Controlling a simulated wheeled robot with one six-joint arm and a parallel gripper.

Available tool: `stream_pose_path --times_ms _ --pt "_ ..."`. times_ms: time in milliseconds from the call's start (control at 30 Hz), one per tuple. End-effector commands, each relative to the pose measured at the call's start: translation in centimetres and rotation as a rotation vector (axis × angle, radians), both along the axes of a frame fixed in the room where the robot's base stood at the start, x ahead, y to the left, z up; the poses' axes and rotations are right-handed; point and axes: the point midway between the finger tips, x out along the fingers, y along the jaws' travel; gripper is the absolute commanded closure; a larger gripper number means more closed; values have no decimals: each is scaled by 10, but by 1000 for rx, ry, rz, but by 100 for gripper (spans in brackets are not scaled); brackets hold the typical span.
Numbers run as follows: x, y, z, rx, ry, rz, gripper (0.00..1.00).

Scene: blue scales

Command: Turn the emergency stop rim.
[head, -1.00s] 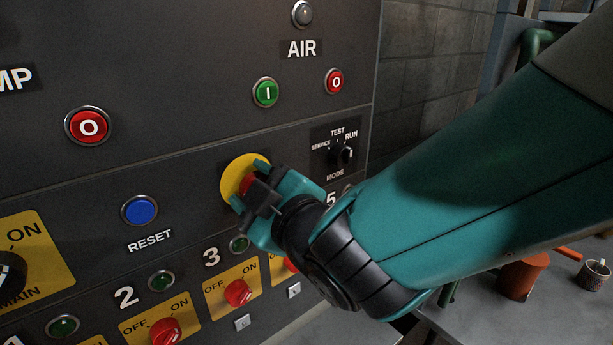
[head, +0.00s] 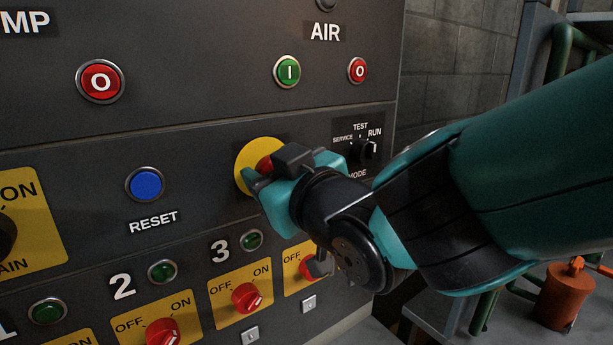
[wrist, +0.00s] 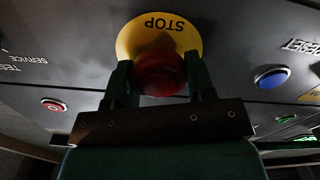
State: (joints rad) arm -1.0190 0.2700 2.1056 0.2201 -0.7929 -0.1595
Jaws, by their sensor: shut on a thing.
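The emergency stop is a red mushroom button (wrist: 158,75) on a yellow disc marked STOP (wrist: 160,28). In the head view the yellow disc (head: 252,150) shows on the dark panel, with part of the red button (head: 265,164) beside my gripper. My gripper (wrist: 160,80) is shut on the red button, one finger on each side of its rim. In the head view my gripper (head: 266,171) covers most of the button.
The blue RESET button (head: 146,184) lies left of the stop. The MODE selector (head: 364,150) is close by on the right. Red rotary switches (head: 245,297) sit below. Green (head: 287,71) and red (head: 357,70) AIR buttons are above.

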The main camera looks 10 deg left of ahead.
Motion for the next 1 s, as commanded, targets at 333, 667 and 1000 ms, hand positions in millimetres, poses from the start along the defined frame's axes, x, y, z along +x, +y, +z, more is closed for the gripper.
stream_pose_path --times_ms 333,667,1000 --pt "0 0 0 -1 0 -1 34" --pt "0 -1 0 0 -1 -1 24" --pt "-35 -41 -3 1 -3 1 24"
